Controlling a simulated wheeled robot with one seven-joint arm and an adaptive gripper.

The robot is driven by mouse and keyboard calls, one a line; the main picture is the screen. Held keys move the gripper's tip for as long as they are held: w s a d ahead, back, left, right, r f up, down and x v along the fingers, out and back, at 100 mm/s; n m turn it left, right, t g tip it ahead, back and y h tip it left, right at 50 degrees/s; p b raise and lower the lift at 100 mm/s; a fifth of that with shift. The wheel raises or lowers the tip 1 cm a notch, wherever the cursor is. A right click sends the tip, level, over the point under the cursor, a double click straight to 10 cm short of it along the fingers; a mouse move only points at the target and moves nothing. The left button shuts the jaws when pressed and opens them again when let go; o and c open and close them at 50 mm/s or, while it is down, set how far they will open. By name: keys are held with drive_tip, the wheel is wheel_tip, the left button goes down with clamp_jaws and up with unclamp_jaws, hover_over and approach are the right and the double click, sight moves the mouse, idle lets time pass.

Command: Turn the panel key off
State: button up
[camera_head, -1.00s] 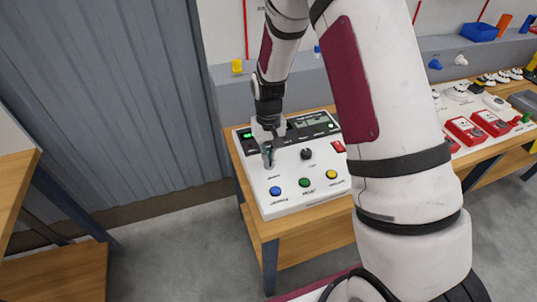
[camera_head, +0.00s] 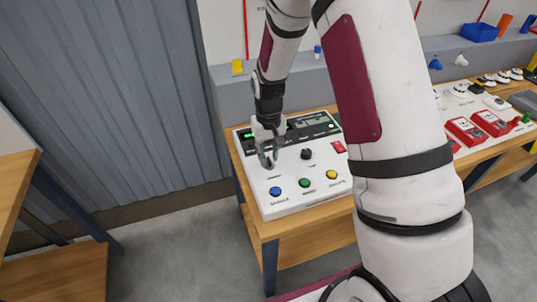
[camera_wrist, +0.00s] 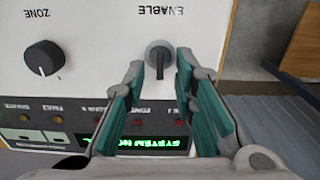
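The white control panel (camera_head: 261,196) sits on the wooden bench.
A black ZONE knob (camera_wrist: 43,58) stands beside the key; it also shows in the head view (camera_head: 307,154). Blue (camera_head: 275,191), green (camera_head: 305,183) and yellow (camera_head: 331,174) buttons line the front. A red switch (camera_head: 338,147) is at right. Red boxes (camera_head: 464,131) stand farther right.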

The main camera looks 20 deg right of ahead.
sight(268, 158)
wheel_tip(268, 158, up, 12)
drive_tip(key=shift+f, duration=0.15)
idle(0.6)
drive_tip(key=s+r+t, duration=0.3)
drive_tip(key=s+r, duration=0.7)
drive_tip(key=r, duration=0.5)
drive_tip(key=s+r+t, duration=0.1)
drive_tip(key=s+r, duration=0.1)
drive_tip(key=s, duration=0.5)
drive_tip(key=s+r+t, duration=0.1)
drive_tip(key=s+r, duration=0.2)
drive_tip(key=s, duration=0.5)
drive_tip(key=shift+s+r+t, duration=0.15)
drive_tip(key=shift+s+t, duration=0.05)
drive_tip(key=shift+t, duration=0.1)
